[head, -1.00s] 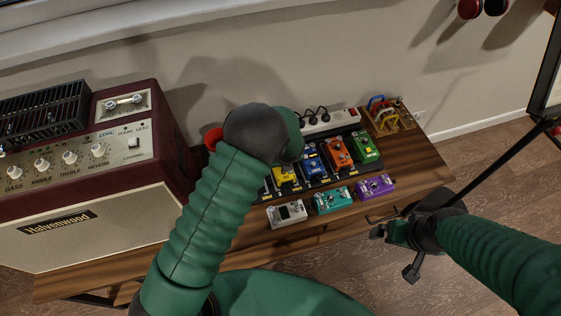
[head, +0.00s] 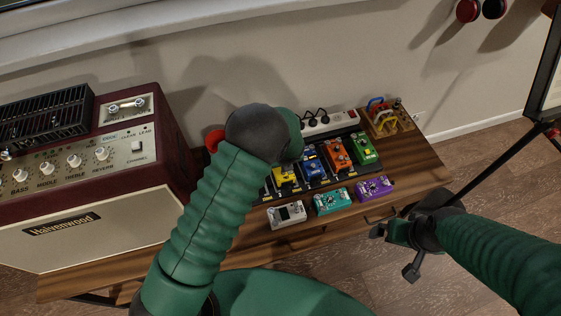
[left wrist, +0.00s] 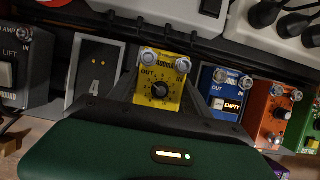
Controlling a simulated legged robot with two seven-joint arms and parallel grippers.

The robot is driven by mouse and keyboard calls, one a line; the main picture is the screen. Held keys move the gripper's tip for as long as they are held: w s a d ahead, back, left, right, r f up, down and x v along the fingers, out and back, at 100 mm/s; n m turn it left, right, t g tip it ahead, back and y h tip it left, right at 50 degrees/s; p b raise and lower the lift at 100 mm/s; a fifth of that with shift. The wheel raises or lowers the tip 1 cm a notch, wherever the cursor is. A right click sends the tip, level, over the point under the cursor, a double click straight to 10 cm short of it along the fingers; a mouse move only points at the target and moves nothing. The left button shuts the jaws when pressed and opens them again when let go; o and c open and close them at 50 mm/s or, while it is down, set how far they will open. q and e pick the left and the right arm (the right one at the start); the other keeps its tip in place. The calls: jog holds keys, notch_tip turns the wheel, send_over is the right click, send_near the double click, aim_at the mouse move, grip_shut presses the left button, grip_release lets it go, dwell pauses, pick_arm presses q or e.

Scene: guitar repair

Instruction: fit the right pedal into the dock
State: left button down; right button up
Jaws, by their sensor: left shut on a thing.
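In the left wrist view, a yellow pedal (left wrist: 158,88) stands between the dark fingers of my left gripper (left wrist: 155,108), which is shut on it. It also shows in the head view (head: 284,173), partly behind my left arm. Left of it is a bare dock slot (left wrist: 95,72) marked 4. To its right are a blue pedal (left wrist: 226,103) whose label reads EMPTY, an orange pedal (left wrist: 273,113) and a green pedal (head: 364,148) on the dock. My left arm hides the dock's left end in the head view. My right gripper (head: 390,232) is off the table's front right edge, holding nothing visible.
White (head: 287,214), teal (head: 332,201) and purple (head: 374,188) pedals stand in a row in front of the dock. A large amplifier (head: 80,190) fills the left.

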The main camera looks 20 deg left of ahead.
dwell(0.8)
pick_arm(q)
jog(key=shift+f, duration=0.4)
dwell(0.4)
dwell(0.3)
jog(key=shift+r+p, duration=0.7)
jog(key=shift+p, duration=0.45)
dwell(0.4)
jog(key=shift+f+b, duration=0.45)
jog(key=shift+f, duration=0.25)
dwell(0.5)
jog(key=shift+r, duration=0.15)
jog(key=shift+r+p, duration=0.7)
jog(key=shift+p, duration=0.2)
